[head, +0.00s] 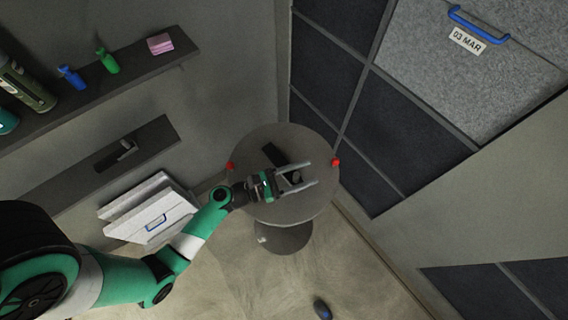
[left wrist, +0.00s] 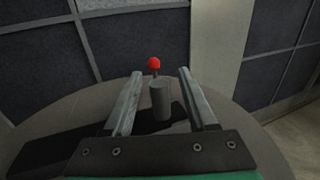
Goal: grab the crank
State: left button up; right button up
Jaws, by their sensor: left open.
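The crank appears to be a dark flat bar (head: 274,154) with an upright grey cylindrical handle (left wrist: 160,101), on top of a round grey disc (head: 275,207). In the left wrist view, the dark bar (left wrist: 130,146) runs under my fingers. My left gripper (head: 311,173) is open over the disc, pointing right. In the left wrist view its two fingertips (left wrist: 161,73) stand on either side of the handle, with a visible gap to each side. Whether the fingers are low enough to surround the handle is unclear. My right gripper is not in view.
Red knobs stand at the disc's left (head: 230,165) and right (head: 335,162) edges; one red ball (left wrist: 154,63) shows beyond the handle. A dark panelled wall (head: 400,120) rises behind. A shelf (head: 100,85) with small objects is at upper left.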

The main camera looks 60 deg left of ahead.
pick_arm(q)
jog(key=shift+w+d, duration=0.15)
jog(key=shift+w, duration=0.25)
grip_shut()
dwell(1.1)
